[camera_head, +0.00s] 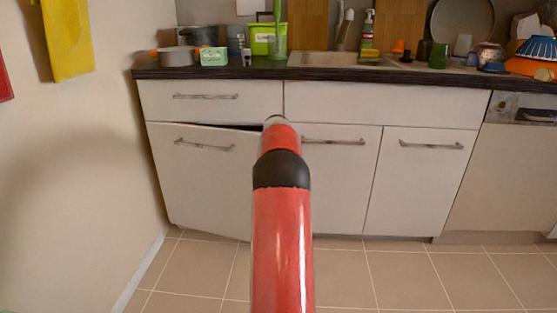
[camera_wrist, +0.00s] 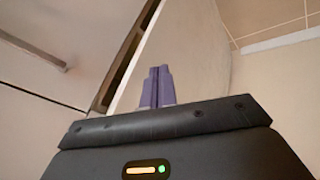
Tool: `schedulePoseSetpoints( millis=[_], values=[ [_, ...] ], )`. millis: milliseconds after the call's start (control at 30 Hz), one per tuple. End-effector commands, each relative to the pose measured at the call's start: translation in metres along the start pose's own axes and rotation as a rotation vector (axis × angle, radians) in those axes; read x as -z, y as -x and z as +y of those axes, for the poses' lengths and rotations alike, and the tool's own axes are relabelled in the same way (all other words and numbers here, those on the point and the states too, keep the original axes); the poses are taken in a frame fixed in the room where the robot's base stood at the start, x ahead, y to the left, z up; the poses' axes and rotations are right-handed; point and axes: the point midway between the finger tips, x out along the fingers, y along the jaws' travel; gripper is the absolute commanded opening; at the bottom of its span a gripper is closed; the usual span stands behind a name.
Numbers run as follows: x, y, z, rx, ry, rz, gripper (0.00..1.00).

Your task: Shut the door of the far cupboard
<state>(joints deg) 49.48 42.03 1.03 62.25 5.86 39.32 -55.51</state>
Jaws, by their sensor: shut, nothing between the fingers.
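The lower left cupboard door (camera_head: 200,175) is white with a bar handle (camera_head: 204,145). It stands slightly ajar, with a dark gap along its top edge. In the wrist view a pale panel (camera_wrist: 195,55), which seems to be this door, has a dark brown edge beside it. My gripper (camera_wrist: 157,74) shows two purple fingers close together, shut and empty, pointing toward that panel. Whether they touch it I cannot tell. In the head view my red arm hides the gripper and the door's right side.
Above is a closed drawer (camera_head: 210,97). To the right are closed cupboard doors (camera_head: 417,180). The dark worktop (camera_head: 330,74) carries a sink, pots and bottles. A wall (camera_head: 85,150) bounds the left side. The tiled floor (camera_head: 200,268) in front is clear.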

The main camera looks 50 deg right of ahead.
Motion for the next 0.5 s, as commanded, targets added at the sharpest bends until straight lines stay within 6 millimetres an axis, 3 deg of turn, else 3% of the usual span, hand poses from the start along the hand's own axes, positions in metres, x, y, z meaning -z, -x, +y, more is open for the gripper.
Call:
schedulePoseSetpoints(
  millis=[500],
  values=[
    [-0.009,0.080,0.013,-0.006,-0.003,0.001,0.00]
  ],
)
